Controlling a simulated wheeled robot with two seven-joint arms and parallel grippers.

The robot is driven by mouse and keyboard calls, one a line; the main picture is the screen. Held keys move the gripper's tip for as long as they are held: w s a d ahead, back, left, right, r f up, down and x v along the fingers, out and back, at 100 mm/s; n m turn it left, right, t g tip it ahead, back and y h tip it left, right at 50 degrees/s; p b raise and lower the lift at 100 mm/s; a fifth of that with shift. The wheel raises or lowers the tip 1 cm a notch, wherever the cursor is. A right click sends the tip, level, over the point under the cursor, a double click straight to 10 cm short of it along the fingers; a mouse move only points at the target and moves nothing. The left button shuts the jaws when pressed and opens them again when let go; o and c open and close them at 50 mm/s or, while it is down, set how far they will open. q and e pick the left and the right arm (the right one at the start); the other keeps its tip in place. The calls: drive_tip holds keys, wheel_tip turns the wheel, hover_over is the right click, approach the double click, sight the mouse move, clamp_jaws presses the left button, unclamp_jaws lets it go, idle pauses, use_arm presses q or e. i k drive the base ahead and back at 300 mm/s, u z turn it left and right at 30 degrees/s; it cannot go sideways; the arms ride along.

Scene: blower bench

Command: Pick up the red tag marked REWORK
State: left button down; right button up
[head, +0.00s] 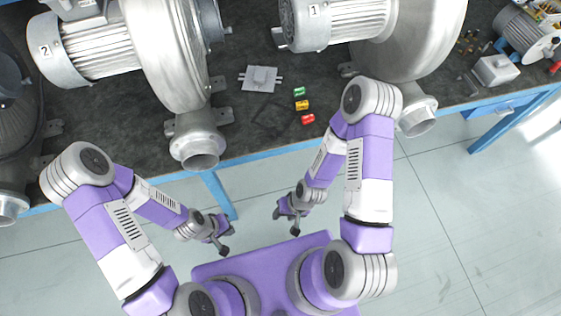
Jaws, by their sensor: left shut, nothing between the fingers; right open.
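A small red tag (308,118) lies on the dark bench top near its front edge. It is the nearest of a short column of three tags; a yellow tag (302,105) and a green tag (299,91) lie behind it. The lettering on them is too small to read. My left gripper (226,252) is shut and empty, in front of the bench and over the floor. My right gripper (285,225) is open and empty, also in front of the bench, nearer to the red tag but well apart from it.
Blower 2 (168,50) stands left of the tags and blower 1 (420,40) to the right, their outlets reaching the front edge. A grey plate-like part (260,79) lies left of the tags. The blue bench edge (262,153) runs between my grippers and the tags.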

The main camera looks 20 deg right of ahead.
sight(310, 118)
drive_tip(key=k, duration=0.5)
drive_tip(key=z, duration=1.95)
drive_tip(key=i, duration=1.2)
drive_tip(key=u, duration=1.25)
